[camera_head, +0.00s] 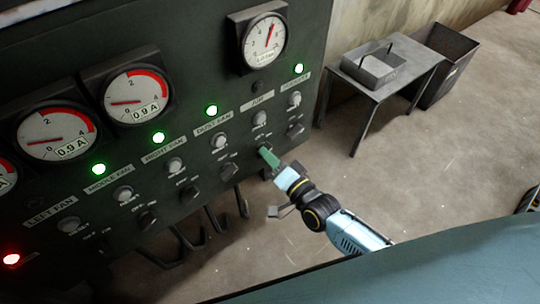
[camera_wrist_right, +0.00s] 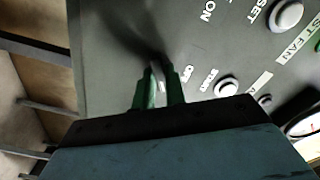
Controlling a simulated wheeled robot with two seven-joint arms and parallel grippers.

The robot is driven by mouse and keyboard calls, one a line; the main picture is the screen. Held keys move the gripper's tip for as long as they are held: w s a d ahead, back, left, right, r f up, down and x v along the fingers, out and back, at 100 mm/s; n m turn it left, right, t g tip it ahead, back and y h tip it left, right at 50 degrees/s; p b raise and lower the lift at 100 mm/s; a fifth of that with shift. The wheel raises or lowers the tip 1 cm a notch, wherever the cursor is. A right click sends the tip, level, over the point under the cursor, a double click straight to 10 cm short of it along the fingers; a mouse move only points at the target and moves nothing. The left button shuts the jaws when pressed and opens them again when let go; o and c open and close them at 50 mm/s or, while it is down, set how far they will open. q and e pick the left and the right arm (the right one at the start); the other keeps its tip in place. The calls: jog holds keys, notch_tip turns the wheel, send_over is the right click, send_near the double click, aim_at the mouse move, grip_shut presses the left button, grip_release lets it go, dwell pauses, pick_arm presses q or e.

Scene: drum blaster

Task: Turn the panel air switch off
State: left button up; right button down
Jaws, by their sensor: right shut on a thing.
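The dark control panel (camera_head: 205,80) carries a row of rotary switches under labelled fan columns. The air switch (camera_head: 264,148) is in the lower part of the "AIR" column, partly hidden by my right gripper (camera_head: 269,157). In the right wrist view, the green fingers of my right gripper (camera_wrist_right: 158,88) are closed around the air switch's knob (camera_wrist_right: 156,72), with ON and OFF lettering beside it. The small lamp (camera_head: 257,87) above the AIR label looks dark. My left gripper is not in view.
Other knobs (camera_head: 229,171) sit close on the left, and another knob (camera_head: 296,130) on the right. Hooked bars (camera_head: 242,202) hang below the panel. A metal table (camera_head: 405,85) with a tray and a dark bin (camera_head: 446,65) stand behind. The floor to the right is open.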

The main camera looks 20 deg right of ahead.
jog(key=n+p, duration=0.3)
jog(key=n, duration=0.8)
jog(key=shift+p, duration=0.3)
jog(key=shift+n, duration=0.4)
jog(key=c, duration=1.4)
grip_release()
jog(key=shift+c, duration=0.2)
jog(key=shift+d, duration=0.1)
jog(key=v, duration=1.3)
jog(key=shift+s+p, duration=0.2)
jog(key=shift+p, duration=0.15)
